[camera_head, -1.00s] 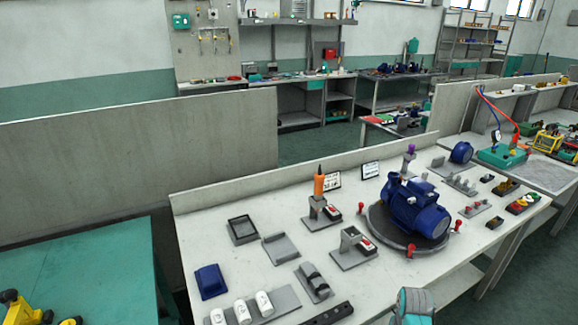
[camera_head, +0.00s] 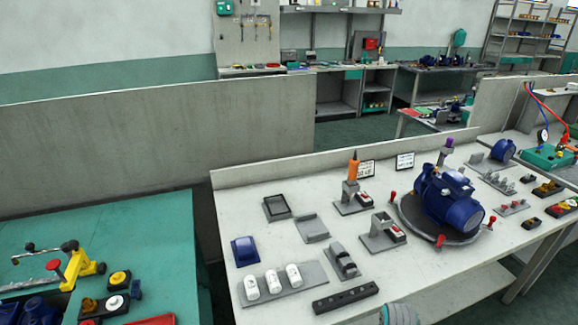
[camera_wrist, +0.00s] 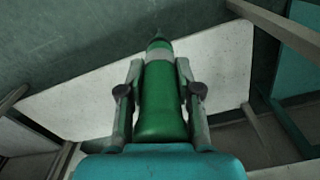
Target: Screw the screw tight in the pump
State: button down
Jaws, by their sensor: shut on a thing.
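My gripper (camera_wrist: 160,92) is shut on a green tool (camera_wrist: 161,105) with a grey band and a narrow dark tip, perhaps a screwdriver. The tool points away from the wrist camera, with one finger on each side. The blue pump (camera_head: 448,198) sits on a dark round plate (camera_head: 408,215) on the white table in the head view. A purple-topped part (camera_head: 446,147) stands at its upper end. I cannot make out the screw. The held tool does not show in the head view.
An orange-handled tool (camera_head: 353,167) stands upright in a holder, with a similar holder (camera_head: 383,234) nearer. White cylinders (camera_head: 272,283) and a blue block (camera_head: 244,251) lie at the table's left. A teal table (camera_head: 120,235) with yellow tooling stands left. Red-topped clamps (camera_head: 440,240) ring the plate.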

jog(key=shift+r, duration=2.05)
